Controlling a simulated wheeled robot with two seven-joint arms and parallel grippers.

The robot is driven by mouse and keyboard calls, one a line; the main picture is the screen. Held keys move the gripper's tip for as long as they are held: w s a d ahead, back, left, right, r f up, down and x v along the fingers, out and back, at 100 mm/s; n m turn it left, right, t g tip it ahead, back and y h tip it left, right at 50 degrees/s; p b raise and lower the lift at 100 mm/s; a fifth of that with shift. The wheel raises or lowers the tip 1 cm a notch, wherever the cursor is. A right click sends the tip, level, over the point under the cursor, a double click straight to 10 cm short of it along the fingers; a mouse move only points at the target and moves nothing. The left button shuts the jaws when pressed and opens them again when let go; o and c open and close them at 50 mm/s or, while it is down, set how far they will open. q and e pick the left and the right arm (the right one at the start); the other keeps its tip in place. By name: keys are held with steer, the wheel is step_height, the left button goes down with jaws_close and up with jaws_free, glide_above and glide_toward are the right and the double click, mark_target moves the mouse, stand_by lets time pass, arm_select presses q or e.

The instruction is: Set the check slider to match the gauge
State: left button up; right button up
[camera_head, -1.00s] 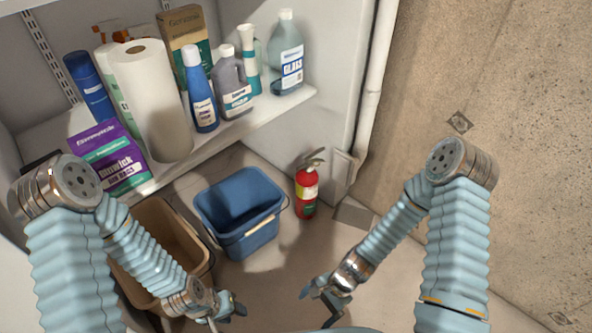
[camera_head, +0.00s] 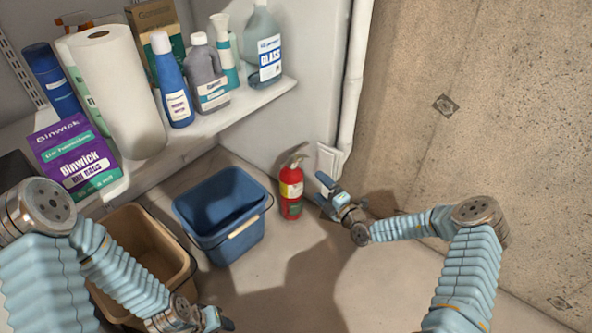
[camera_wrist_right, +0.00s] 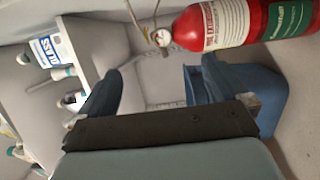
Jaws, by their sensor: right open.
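The red fire extinguisher (camera_head: 291,190) stands upright on the floor by the white wall. In the right wrist view it (camera_wrist_right: 238,22) lies across the top edge, and its small round gauge (camera_wrist_right: 161,37) faces me; the needle is too small to read. I cannot make out a check slider in either view. My right gripper (camera_head: 326,192) is just right of the extinguisher, apart from it. In the wrist view its jaws (camera_wrist_right: 156,88) are open and empty. My left gripper (camera_head: 217,321) is low at the bottom edge, its jaws unclear.
A blue bucket (camera_head: 185,205) stands left of the extinguisher, and a tan bin (camera_head: 110,222) is further left. A shelf (camera_head: 225,115) with bottles and a paper towel roll is above them. A white pipe (camera_head: 354,85) and concrete wall (camera_head: 480,110) bound the right. Floor in front is clear.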

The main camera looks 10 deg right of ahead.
arm_select(q)
steer(key=shift+a+b+x, duration=0.25)
steer(key=shift+b+x, duration=0.55)
steer(key=shift+x, duration=0.45)
arm_select(e)
steer(key=x, duration=0.4)
arm_select(q)
steer(key=shift+s, duration=0.15)
